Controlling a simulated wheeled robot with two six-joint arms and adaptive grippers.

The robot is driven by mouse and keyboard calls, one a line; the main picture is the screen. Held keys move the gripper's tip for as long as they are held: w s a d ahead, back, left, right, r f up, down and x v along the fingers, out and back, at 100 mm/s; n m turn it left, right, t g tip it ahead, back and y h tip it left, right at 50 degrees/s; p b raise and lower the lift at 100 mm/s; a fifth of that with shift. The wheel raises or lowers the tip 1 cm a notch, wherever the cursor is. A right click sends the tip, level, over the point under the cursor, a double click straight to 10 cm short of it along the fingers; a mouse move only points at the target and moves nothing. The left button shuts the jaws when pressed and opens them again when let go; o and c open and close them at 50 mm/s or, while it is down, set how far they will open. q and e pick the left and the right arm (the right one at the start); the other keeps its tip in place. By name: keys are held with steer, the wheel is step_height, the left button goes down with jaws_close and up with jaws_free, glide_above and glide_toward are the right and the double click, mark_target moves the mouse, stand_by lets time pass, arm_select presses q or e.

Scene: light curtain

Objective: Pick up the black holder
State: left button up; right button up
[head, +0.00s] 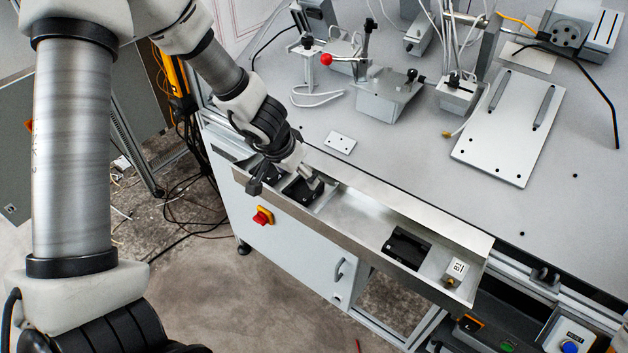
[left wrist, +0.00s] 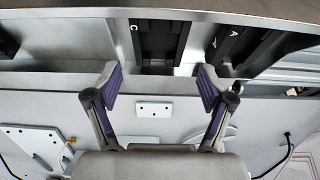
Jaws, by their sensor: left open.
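A black holder (head: 304,190) lies in the metal tray (head: 352,216) along the table's front edge, near its left end. My left gripper (head: 285,178) is over it, with its fingers spread and nothing between them. In the left wrist view a black holder (left wrist: 158,42) marked C lies ahead of the gap between the open fingertips (left wrist: 159,80), apart from them. A second black holder (left wrist: 240,48) marked A is to its right there. Another black holder (head: 406,248) lies farther right in the tray in the head view. My right gripper is not in view.
A small block marked B1 (head: 456,269) sits at the tray's right end. A small white plate (head: 341,143) lies on the table behind the tray. Fixtures, including one with a red-knobbed lever (head: 327,60), stand farther back. A red switch (head: 263,216) sticks out below the tray.

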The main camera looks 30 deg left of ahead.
mark_target(304, 190)
arm_select(q)
steer(key=shift+s+d+f+b, duration=0.1)
steer(key=shift+s+f+b, duration=0.5)
steer(key=shift+f, duration=0.15)
steer(key=b+x, duration=0.1)
steer(key=x, duration=0.1)
steer(key=w+b+x, duration=0.1)
steer(key=x, duration=0.2)
steer(key=shift+b, duration=0.35)
steer(key=shift+w, duration=0.15)
steer(key=shift+r, duration=0.2)
steer(key=shift+s+r, duration=0.15)
steer(key=shift+s, duration=0.2)
steer(key=shift+c, duration=1.4)
steer(key=shift+s, duration=0.1)
steer(key=c, duration=0.6)
steer(key=shift+c, duration=0.6)
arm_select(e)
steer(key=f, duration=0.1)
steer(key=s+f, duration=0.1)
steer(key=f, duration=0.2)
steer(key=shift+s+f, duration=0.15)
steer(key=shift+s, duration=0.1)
